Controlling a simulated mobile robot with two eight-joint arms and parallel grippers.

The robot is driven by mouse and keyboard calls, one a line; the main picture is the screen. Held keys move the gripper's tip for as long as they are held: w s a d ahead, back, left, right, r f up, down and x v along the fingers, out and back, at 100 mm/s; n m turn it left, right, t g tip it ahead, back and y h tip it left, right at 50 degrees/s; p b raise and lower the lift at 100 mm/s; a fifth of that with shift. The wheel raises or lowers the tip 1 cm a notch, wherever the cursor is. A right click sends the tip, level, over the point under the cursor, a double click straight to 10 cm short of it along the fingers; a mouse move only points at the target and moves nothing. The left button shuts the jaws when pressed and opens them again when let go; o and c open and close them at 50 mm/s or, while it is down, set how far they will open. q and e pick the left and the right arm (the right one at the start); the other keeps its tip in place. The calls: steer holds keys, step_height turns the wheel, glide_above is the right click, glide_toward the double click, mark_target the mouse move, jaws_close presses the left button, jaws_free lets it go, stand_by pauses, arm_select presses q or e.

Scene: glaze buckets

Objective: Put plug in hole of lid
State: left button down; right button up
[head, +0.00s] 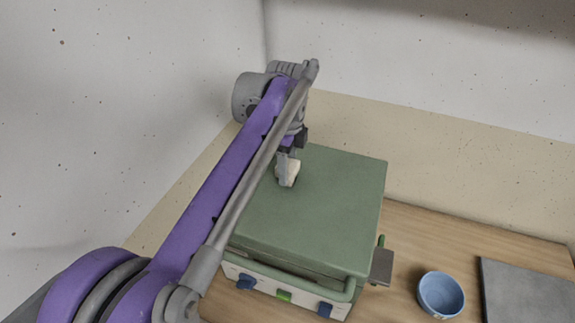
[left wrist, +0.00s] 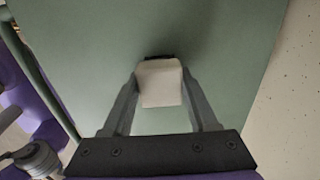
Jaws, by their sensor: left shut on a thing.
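The lid (head: 330,205) is a flat green slab on top of a boxy device; its green surface also fills much of the left wrist view (left wrist: 85,45). My left gripper (head: 287,168) is over the lid's far left part, fingers pointing down. It is shut on the plug (left wrist: 160,84), a small off-white block between the two fingers. The plug also shows in the head view (head: 294,172), partly covered by a finger. A dark strip (left wrist: 158,57) shows at the plug's edge; I cannot tell whether it is the hole, or how far the plug is in. My right gripper is out of view.
The device's front panel (head: 262,290) has blue knobs and a green part. A grey bracket (head: 381,266) stands out at its right side. A blue bowl (head: 441,295) and a grey slab (head: 527,292) are on the wooden surface to the right. Walls stand close at left and behind.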

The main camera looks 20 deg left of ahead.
arm_select(q)
steer(key=shift+f, duration=0.2)
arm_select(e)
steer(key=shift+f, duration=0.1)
arm_select(q)
steer(key=shift+f, duration=0.45)
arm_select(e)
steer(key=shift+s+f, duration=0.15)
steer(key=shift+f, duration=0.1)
arm_select(q)
steer(key=shift+f+b, duration=0.1)
steer(key=shift+b, duration=0.2)
jaws_free()
stand_by(1.0)
step_height(320, 180, up, 2)
steer(key=shift+r+p, duration=0.1)
steer(key=shift+p, duration=0.55)
steer(key=shift+r+p, duration=1.55)
steer(key=shift+r, duration=1.45)
steer(key=shift+w, duration=0.1)
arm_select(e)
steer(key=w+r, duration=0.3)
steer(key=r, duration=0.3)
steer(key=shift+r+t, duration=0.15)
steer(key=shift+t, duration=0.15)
